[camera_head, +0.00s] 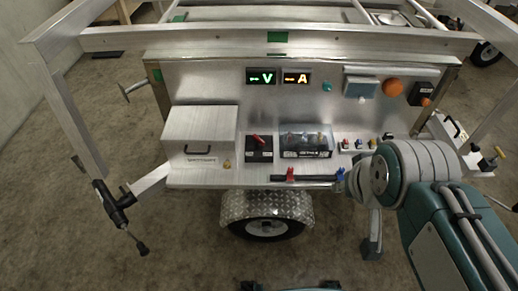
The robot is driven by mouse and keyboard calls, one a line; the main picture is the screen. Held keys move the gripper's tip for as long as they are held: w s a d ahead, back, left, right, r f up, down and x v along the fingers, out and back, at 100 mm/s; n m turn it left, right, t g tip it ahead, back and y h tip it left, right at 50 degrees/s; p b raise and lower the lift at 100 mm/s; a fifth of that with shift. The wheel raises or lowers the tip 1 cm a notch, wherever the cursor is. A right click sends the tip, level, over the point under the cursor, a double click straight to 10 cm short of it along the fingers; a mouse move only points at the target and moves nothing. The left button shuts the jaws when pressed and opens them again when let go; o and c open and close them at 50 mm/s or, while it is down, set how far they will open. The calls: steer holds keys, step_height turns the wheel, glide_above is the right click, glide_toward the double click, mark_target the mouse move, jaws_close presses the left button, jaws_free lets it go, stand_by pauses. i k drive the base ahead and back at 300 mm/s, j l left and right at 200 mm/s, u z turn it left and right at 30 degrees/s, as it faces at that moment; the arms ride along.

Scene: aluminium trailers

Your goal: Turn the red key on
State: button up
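A red key-like handle (258,139) stands tilted on a small black box (259,154) on the trailer's metal shelf, left of centre. Its lettering and exact setting are too small to read. My arm comes in from the lower right, and its pale rounded joint (418,172) is in front of the shelf's right end. I cannot make out my gripper's fingers; the arm's joint seems to hide them. The arm's visible part is well to the right of the red handle, apart from it.
A metal box (200,135) stands left of the black box. A clear-lidded case (306,144) stands to its right. A dark bar (315,178) with red and blue pieces lies along the shelf's front edge. Lit V and A displays (279,78) are on the back panel.

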mark_target(260, 141)
steer(key=i+j, duration=0.7)
steer(key=j, duration=0.1)
